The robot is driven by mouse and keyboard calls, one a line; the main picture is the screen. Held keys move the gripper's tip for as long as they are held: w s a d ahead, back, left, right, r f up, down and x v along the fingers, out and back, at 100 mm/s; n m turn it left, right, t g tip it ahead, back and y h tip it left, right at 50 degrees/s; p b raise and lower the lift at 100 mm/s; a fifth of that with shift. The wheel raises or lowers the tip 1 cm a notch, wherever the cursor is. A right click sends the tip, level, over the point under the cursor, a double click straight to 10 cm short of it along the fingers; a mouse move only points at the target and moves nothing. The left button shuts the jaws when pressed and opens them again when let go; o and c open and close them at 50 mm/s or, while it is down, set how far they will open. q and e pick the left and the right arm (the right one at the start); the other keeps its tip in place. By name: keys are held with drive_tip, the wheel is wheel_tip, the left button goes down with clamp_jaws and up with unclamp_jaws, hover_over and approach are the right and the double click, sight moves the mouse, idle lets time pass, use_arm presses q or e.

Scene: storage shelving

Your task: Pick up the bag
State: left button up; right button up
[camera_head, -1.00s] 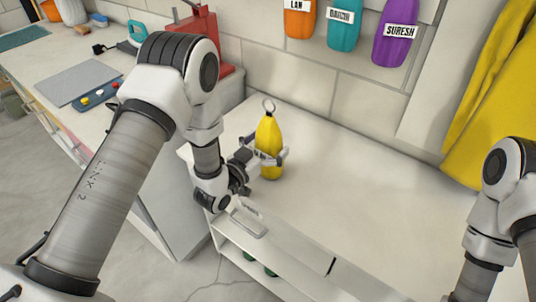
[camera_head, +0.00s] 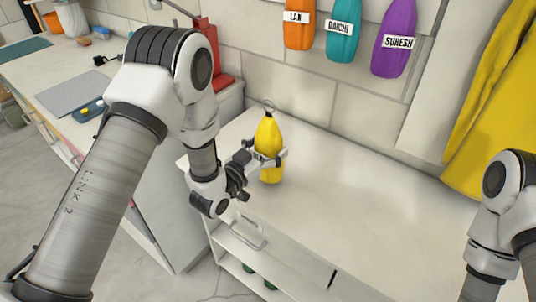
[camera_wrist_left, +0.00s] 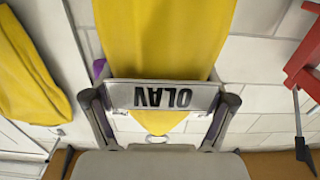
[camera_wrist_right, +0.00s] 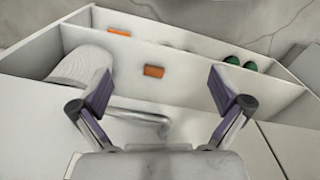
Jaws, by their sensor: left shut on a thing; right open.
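The bag (camera_head: 268,133) is a yellow upright pouch with a ring on top, above the white counter (camera_head: 360,205) near the wall. My left gripper (camera_head: 268,158) is shut on its middle. In the left wrist view the bag (camera_wrist_left: 165,40) fills the upper middle, and a label reading OLAV, upside down, lies between the fingers (camera_wrist_left: 160,100). Whether the bag's bottom touches the counter is hard to tell. My right gripper (camera_wrist_right: 158,105) is open and empty in the right wrist view; the head view shows only its arm.
Orange (camera_head: 298,25), teal (camera_head: 343,38) and purple (camera_head: 395,45) bags hang on the wall. A yellow garment (camera_head: 495,110) hangs at right. A red stand (camera_head: 222,60) is behind my left arm. Low shelves hold green items (camera_wrist_right: 240,64) and orange items (camera_wrist_right: 153,71). The counter right of the bag is clear.

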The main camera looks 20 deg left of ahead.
use_arm(q)
drive_tip(key=r+p+v, duration=0.2)
drive_tip(key=p+v, duration=0.1)
drive_tip(key=v, duration=1.3)
drive_tip(key=shift+r, duration=0.2)
drive_tip(key=shift+f, duration=0.1)
